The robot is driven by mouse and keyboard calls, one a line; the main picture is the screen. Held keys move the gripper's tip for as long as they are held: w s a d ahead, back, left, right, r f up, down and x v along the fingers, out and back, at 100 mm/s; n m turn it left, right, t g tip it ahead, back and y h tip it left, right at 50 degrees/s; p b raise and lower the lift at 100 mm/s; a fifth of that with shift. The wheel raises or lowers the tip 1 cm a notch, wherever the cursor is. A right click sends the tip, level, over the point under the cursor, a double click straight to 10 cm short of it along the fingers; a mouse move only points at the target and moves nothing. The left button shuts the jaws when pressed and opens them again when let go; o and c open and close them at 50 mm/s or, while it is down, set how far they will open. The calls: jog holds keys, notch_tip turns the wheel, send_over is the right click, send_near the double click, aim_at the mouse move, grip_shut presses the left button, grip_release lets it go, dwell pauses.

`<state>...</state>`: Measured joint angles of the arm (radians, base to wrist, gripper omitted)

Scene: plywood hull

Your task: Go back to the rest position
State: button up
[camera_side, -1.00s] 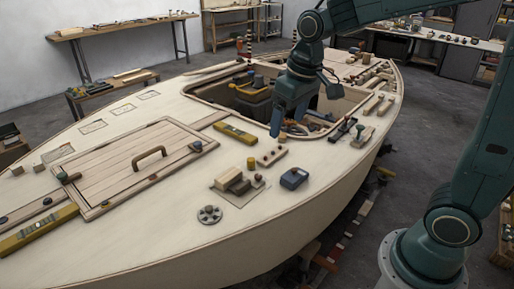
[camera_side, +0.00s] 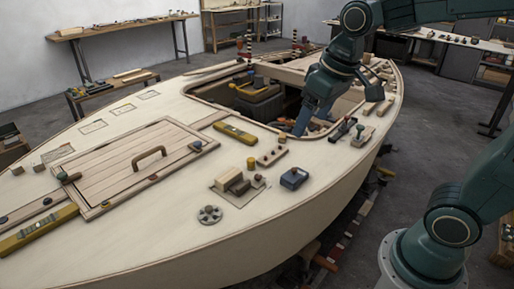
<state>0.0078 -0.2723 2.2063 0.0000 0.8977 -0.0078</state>
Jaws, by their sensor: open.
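My gripper (camera_side: 300,128) is at the lower end of my teal arm, over the right side of the cockpit opening in the plywood hull (camera_side: 130,250). It is open, and I see nothing held in it. Its fingers are small and dark against the opening, so their exact gap is hard to make out. The arm reaches in from the upper right of the picture.
On the deck lie a hatch panel with a brown handle (camera_side: 149,157), a yellow level (camera_side: 235,133), a blue box (camera_side: 294,178), wooden blocks (camera_side: 229,179) and a grey round knob (camera_side: 209,215). A dark grey block sits in the cockpit opening (camera_side: 259,100).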

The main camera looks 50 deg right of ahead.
jog(key=s+t, duration=0.2)
jog(key=s, duration=0.9)
jog(key=shift+s, duration=0.25)
jog(key=shift+a+f, duration=0.1)
dwell(1.0)
